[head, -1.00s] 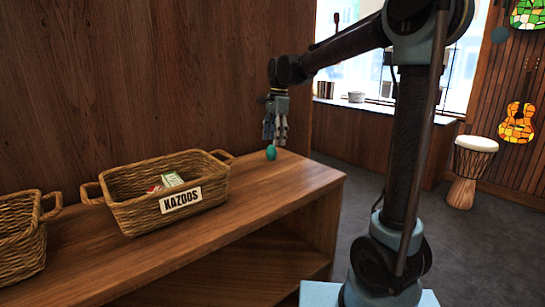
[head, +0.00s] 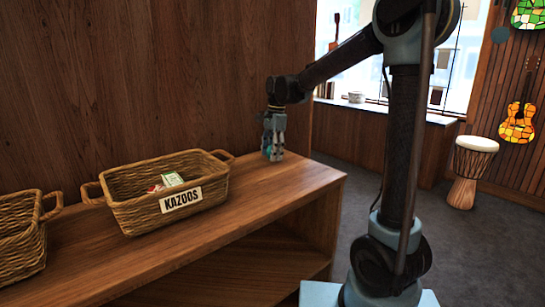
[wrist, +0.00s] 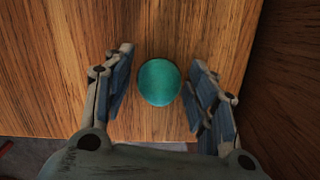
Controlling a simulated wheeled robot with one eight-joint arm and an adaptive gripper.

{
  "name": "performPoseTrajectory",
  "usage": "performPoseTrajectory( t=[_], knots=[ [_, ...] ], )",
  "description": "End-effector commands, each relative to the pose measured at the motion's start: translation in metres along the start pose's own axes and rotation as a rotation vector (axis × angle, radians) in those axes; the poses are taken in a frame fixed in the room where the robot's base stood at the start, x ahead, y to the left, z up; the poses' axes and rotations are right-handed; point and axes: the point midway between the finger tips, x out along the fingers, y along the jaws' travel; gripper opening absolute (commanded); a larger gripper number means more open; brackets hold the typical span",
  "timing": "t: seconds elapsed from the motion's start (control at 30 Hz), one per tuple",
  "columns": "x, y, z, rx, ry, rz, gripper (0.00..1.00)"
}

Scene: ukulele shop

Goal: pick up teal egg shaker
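The teal egg shaker (wrist: 159,82) rests on the wooden shelf top (head: 300,172). In the wrist view it lies between the two fingers of my gripper (head: 273,157), with a visible gap on each side. The gripper is open and points down around the egg. In the head view the fingers mostly hide the egg, so contact is hard to judge there.
A wicker basket labelled KAZOOS (head: 130,213), holding a few small items, stands left of my gripper. Another wicker basket (head: 20,245) is at the far left. A wood wall (head: 190,80) rises behind the shelf. The shelf's right end is clear.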

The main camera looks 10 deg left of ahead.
Motion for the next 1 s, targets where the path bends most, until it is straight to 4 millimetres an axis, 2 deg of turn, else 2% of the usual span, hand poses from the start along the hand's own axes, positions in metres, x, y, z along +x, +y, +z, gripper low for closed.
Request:
performPoseTrajectory(
  t=[0.03, 0.13, 0.47, 0.57, 0.67, 1.0],
  knots=[
    [0.0, 0.0, 0.0, 0.0, 0.0, 0.0, 0.33],
    [0.0, 0.0, 0.0, 0.001, 0.0, 0.0, 0.11],
    [-0.001, 0.0, -0.001, 0.001, 0.0, 0.0, 0.11],
    [-0.007, 0.0, 0.0, 0.001, 0.0, 0.0, 0.11],
    [-0.018, 0.0, 0.001, 0.001, 0.0, 0.0, 0.11],
    [-0.075, 0.0, 0.008, 0.001, 0.0, 0.0, 0.11]
  ],
)
